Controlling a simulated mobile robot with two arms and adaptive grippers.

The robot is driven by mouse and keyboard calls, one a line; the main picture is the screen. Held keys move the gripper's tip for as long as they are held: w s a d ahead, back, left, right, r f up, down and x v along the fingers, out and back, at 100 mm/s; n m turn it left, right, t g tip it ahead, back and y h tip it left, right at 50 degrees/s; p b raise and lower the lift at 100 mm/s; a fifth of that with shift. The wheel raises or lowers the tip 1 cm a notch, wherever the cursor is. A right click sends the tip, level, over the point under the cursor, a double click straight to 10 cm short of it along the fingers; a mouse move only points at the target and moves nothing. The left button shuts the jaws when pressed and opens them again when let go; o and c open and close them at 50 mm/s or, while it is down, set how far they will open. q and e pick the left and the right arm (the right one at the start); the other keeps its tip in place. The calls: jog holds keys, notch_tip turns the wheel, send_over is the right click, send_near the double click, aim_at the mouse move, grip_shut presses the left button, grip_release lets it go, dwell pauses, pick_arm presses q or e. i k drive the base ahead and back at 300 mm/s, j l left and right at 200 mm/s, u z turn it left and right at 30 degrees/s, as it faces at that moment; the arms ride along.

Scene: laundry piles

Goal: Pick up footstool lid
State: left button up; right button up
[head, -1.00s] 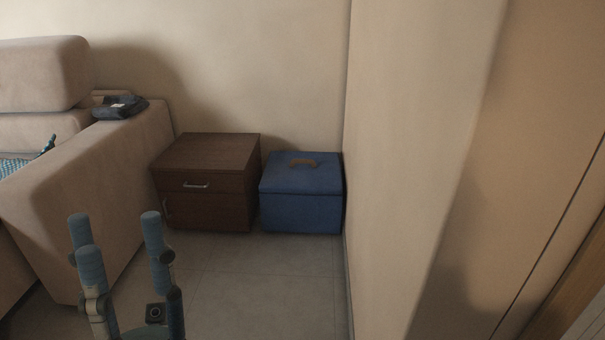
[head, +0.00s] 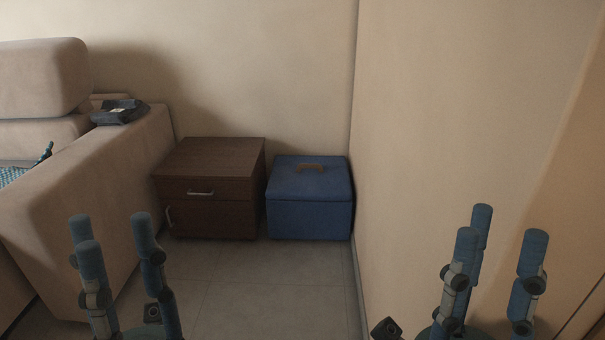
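The footstool is a blue fabric box (head: 309,219) on the floor in the corner, right of the brown cabinet. Its blue lid (head: 307,184) lies on top, with a brown handle (head: 311,167) in the middle. My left gripper (head: 115,228) is at the lower left, fingers spread, empty, well in front of the footstool. My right gripper (head: 505,245) is at the lower right in front of the wall, fingers spread and empty. Neither gripper touches the footstool.
A dark brown cabinet (head: 208,190) with silver handles stands close on the footstool's left. A beige sofa (head: 100,180) fills the left side, with folded dark cloth (head: 119,111) on its arm. A wall (head: 430,130) stands close on the footstool's right. The tiled floor (head: 265,285) in front is clear.

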aim_at(305, 178)
jog(key=i+j+z, duration=0.2)
jog(key=i+j, duration=1.3)
jog(key=j, duration=0.15)
jog(key=i+j, duration=0.15)
jog(key=i, duration=0.35)
jog(key=i+j+z, duration=0.1)
jog(key=i, duration=0.45)
jog(key=i+j, duration=0.2)
jog(key=i, duration=0.3)
jog(key=z, duration=0.05)
